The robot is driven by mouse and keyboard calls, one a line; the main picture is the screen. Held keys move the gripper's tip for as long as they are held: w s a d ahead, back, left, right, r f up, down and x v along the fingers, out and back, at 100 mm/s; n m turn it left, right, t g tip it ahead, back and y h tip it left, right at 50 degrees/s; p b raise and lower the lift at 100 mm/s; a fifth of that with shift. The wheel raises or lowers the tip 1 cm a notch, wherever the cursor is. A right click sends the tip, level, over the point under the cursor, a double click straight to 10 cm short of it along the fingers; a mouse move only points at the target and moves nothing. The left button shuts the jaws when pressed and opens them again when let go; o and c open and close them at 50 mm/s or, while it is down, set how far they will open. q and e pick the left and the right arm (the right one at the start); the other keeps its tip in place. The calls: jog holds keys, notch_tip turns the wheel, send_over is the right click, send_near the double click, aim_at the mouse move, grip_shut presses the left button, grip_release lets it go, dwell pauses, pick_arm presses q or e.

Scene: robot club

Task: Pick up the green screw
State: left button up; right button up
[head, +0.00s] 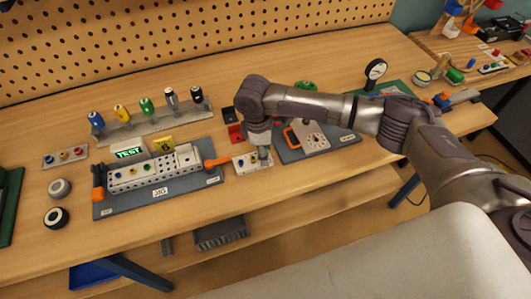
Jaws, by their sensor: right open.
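My right arm reaches in from the right, and my right gripper (264,157) points down over a small light plate (240,167) at the front middle of the bench. The gripper is open, with its fingertips at the right part of this plate. Small coloured pieces stand on the plate, partly hidden by the gripper. I cannot tell a green screw among them. A jig (158,193) with a row of small coloured screws stands left of the plate. My left gripper is not in view.
Screwdrivers with coloured handles stand in a rack (155,123) behind the jig. A small plate with coloured screws (65,156) and two round pieces (60,188) lie at the left. An orange clamp fixture (310,137) sits right of the gripper.

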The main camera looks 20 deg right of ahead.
jog(key=shift+f, duration=0.2)
grip_shut()
jog(key=shift+r, duration=0.15)
